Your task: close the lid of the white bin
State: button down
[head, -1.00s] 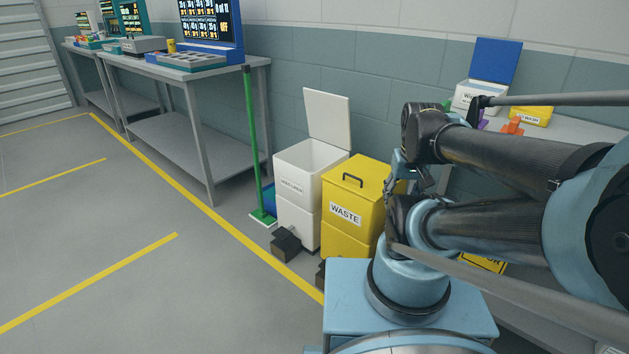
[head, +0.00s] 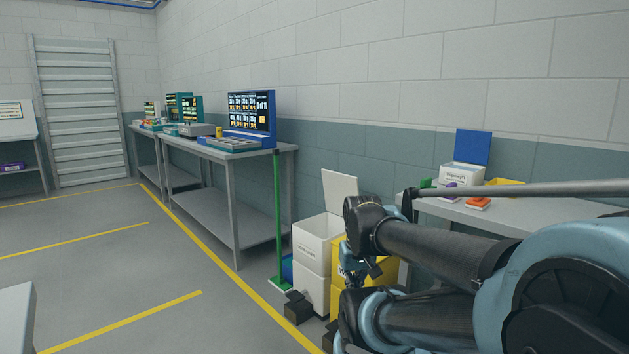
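The white bin (head: 311,262) stands on the floor against the wall, right of the workbench. Its lid (head: 340,189) is open and stands upright at the bin's rear. A black pedal (head: 297,309) shows at the bin's foot. My folded arm covers part of the view on the right. My gripper (head: 357,270) hangs in front of the yellow bin, to the right of the white bin in the picture. It is small and dark here, and its fingers cannot be made out clearly.
The yellow bin (head: 379,272) stands right beside the white bin, partly hidden by my arm. A green-handled broom (head: 278,215) stands left of the white bin, beside the workbench (head: 222,212). A side table (head: 500,219) holds a white box with a raised blue lid (head: 472,147).

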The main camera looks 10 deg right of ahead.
aim_at(337, 186)
jog(key=u, duration=0.25)
jog(key=k, duration=0.6)
jog(key=u, duration=0.45)
jog(key=i, duration=0.95)
jog(key=z, duration=0.35)
jog(key=i, duration=1.05)
jog(key=z, duration=0.9)
jog(key=i, duration=0.35)
jog(key=z, duration=0.05)
